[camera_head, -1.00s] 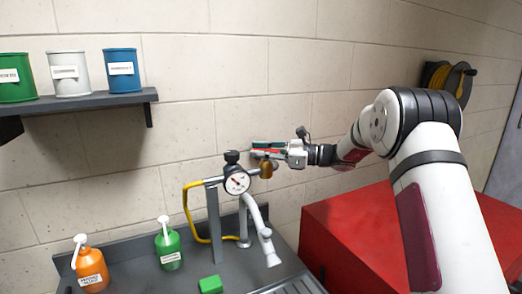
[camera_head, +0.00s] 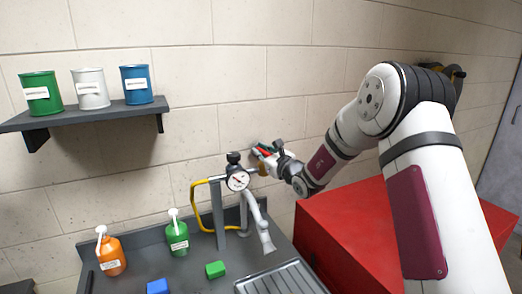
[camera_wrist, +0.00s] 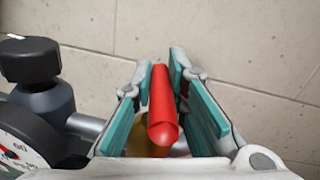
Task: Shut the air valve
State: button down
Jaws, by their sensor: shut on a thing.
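The air valve has a red lever (camera_wrist: 163,112) and a brass body (camera_head: 263,170), beside a round pressure gauge (camera_head: 238,180) on the wall pipe. My gripper (camera_wrist: 165,100) is shut on the red lever, which lies between its teal pads in the wrist view. In the head view my gripper (camera_head: 262,150) is at the lever above the brass body, near the wall. The lever slants there, and my fingers hide part of it. The brass body shows only partly below the lever in the wrist view.
A black knob (camera_head: 233,158) tops the gauge assembly close on the left. A red cabinet (camera_head: 345,225) stands under my arm. Bottles and blocks are on the grey counter.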

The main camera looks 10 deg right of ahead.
jog(key=shift+d+m+t+h, duration=0.15)
jog(key=shift+m+t+h, duration=0.35)
jog(key=shift+h, duration=0.4)
jog(key=shift+w+d+r+h, duration=0.1)
jog(key=shift+h, duration=0.2)
jog(key=c, duration=1.6)
grip_release()
jog(key=shift+o, duration=0.2)
jog(key=v, duration=1.2)
